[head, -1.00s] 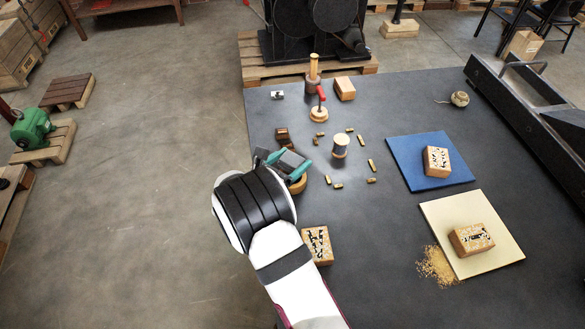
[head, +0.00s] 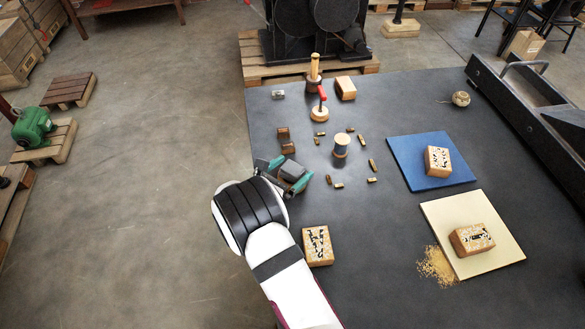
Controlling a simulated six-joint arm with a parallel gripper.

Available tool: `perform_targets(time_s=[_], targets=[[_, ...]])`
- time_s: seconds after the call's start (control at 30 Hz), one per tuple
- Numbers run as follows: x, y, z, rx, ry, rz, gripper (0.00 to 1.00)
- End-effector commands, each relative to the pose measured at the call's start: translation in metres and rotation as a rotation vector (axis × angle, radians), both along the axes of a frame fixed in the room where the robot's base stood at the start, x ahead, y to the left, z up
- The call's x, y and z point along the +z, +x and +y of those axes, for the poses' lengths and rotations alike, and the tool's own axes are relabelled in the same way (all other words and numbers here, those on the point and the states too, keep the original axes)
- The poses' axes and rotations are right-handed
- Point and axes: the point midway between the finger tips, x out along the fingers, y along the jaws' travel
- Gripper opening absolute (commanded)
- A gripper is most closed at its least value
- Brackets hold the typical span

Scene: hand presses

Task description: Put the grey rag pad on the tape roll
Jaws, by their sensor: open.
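My gripper (head: 289,174), with teal fingers, is low over the left side of the dark table. Its jaws are open. A small dark grey piece, probably the grey rag pad (head: 291,170), shows between the fingers. I cannot tell whether it touches them or what it rests on. The tape roll cannot be made out now. A tan round rim, possibly the roll, showed by the fingers earlier, and my gripper and wrist may cover that spot.
A wire spool (head: 341,146) stands right of my gripper among several brass pieces (head: 372,165). A brown block (head: 286,140) is just behind it. A wooden brush block (head: 317,245) lies in front. A blue board (head: 430,162) and a cream board (head: 472,233) hold similar blocks.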

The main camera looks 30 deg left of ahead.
Motion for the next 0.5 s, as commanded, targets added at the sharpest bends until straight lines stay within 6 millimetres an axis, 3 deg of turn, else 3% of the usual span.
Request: perform_targets(time_s=[0.3, 0.5], targets=[[0.03, -0.081, 0.001, 0.005, 0.001, -0.001, 1.0], [0.039, -0.106, 0.001, 0.002, 0.001, -0.001, 1.0]])
